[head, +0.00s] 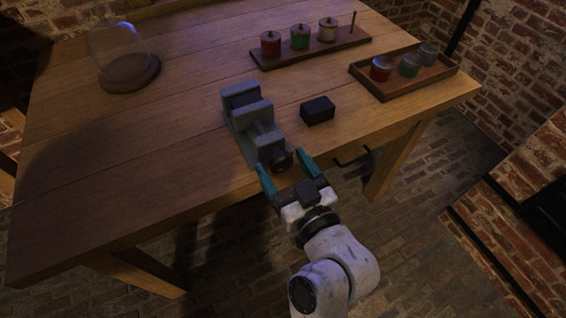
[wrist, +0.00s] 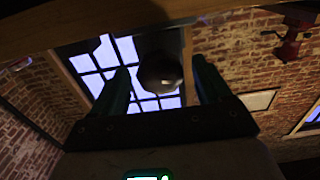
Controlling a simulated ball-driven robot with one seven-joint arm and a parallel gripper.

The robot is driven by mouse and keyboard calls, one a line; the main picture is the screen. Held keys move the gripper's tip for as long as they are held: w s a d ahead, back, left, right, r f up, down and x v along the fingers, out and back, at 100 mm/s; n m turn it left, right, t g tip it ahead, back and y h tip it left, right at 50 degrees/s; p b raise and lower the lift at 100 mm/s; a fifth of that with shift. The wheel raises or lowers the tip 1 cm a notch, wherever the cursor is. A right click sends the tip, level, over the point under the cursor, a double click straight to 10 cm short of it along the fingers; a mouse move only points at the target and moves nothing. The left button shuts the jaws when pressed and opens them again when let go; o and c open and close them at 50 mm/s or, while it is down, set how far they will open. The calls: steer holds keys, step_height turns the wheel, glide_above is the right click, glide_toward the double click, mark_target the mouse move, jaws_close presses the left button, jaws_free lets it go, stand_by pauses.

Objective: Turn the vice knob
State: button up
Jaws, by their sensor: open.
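The grey vice (head: 252,117) sits on the wooden table near its front edge. Its dark round knob (head: 281,160) faces my arm; the knob also shows in the wrist view (wrist: 160,72) as a dark round shape. My gripper (head: 285,172) is open, with one teal finger on each side of the knob. In the wrist view the fingers (wrist: 160,88) stand left and right of the knob, with gaps visible beside it. I cannot tell exactly how deep the knob sits between the fingertips.
A small black block (head: 317,110) lies right of the vice. A rack (head: 345,42) and a tray (head: 392,91) hold jars at the back right. A glass dome (head: 117,50) stands at the back left. The table's left part (head: 120,160) is clear.

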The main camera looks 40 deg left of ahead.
steer(key=v, duration=1)
steer(key=w+d+f+m+h, duration=0.1)
steer(key=d+f+m+h, duration=0.2)
steer(key=d+f+h, duration=0.5)
steer(key=d+f+m+h, duration=0.1)
steer(key=d+f+m, duration=0.1)
steer(key=d+f, duration=0.65)
steer(key=s+d+f+m+g+h, duration=0.2)
steer(key=s+d+m+g+h, duration=0.15)
steer(key=s+d, duration=0.55)
steer(key=s+d+f+m+g+h, duration=0.2)
steer(key=s+d+m+h, duration=0.25)
steer(key=d, duration=0.95)
step_height(320, 180, up, 17)
steer(key=p, duration=1.6)
steer(key=shift+s+f+m, duration=0.15)
steer(key=shift+f+m, duration=0.05)
steer(key=shift+m, duration=0.2)
steer(key=shift+d, duration=0.1)
